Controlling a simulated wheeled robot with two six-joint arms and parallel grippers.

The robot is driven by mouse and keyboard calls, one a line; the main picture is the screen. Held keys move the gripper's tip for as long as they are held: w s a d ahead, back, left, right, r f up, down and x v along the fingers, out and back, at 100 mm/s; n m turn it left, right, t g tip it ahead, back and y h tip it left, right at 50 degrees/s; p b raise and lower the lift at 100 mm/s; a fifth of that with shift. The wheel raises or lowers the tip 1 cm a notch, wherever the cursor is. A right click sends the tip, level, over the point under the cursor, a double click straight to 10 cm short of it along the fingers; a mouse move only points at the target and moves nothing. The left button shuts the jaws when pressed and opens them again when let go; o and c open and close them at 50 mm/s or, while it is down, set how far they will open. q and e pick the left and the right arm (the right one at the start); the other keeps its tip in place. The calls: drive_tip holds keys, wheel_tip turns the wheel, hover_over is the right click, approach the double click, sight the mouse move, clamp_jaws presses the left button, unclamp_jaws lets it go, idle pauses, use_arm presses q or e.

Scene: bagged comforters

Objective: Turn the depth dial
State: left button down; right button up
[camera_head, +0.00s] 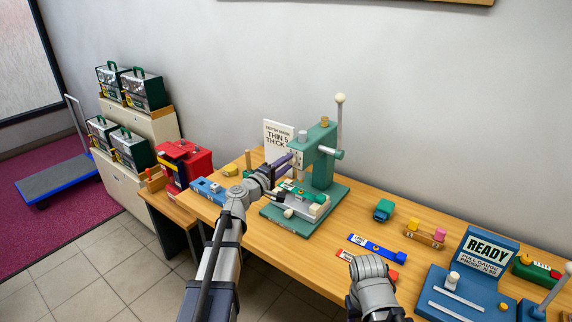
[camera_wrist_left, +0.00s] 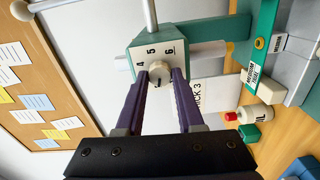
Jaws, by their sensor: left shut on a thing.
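The green press (camera_head: 322,160) stands on the wooden table with a long white-knobbed lever. The depth dial (camera_wrist_left: 160,76) is a round, pale knob on the press head's white face, with numbers 4, 5 and 6 readable around it. My left gripper (camera_head: 287,160) reaches the press head from the left. In the left wrist view, its purple fingers (camera_wrist_left: 160,76) are shut on the dial, one on either side. The sign (camera_head: 278,138) behind the press reads THIN 5 and THICK; its lower line is partly hidden. My right arm shows at the bottom, but its fingers do not.
A blue READY gauge (camera_head: 488,255) stands at the right. Blue (camera_head: 378,248) and red (camera_head: 366,268) strips lie before the press. A small teal block (camera_head: 384,210) lies to its right. A red box (camera_head: 184,162) stands left.

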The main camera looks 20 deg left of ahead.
use_arm(q)
drive_tip(key=c, duration=0.5)
unclamp_jaws()
drive_tip(key=shift+s, duration=0.1)
drive_tip(key=v, duration=0.7)
drive_tip(key=shift+s+a, duration=0.15)
drive_tip(key=shift+s, duration=0.1)
drive_tip(key=s+d+f+m+g+h, duration=0.1)
drive_tip(key=s+d+f+m+g, duration=0.35)
drive_tip(key=d, duration=0.25)
drive_tip(key=s+d+f+m+g, duration=0.3)
drive_tip(key=s+d+f, duration=0.15)
drive_tip(key=d, duration=0.35)
drive_tip(key=s+d+f+m+g+h, duration=0.1)
drive_tip(key=s+d+f+m+g, duration=0.3)
drive_tip(key=d, duration=0.3)
drive_tip(key=s+f+m+g+y, duration=0.1)
drive_tip(key=s+f+g+y, duration=0.1)
drive_tip(key=s, duration=0.3)
drive_tip(key=s+a+f+m+g+y, duration=0.1)
drive_tip(key=s+f+m+g+y, duration=0.1)
drive_tip(key=s+f+y, duration=0.2)
drive_tip(key=s+a+f+m+g+y, duration=0.1)
drive_tip(key=s+f+m+g+y, duration=0.1)
drive_tip(key=s, duration=0.3)
drive_tip(key=shift+s+f+m+y, duration=0.25)
drive_tip(key=shift+s+f+y, duration=0.15)
drive_tip(key=shift+y, duration=0.4)
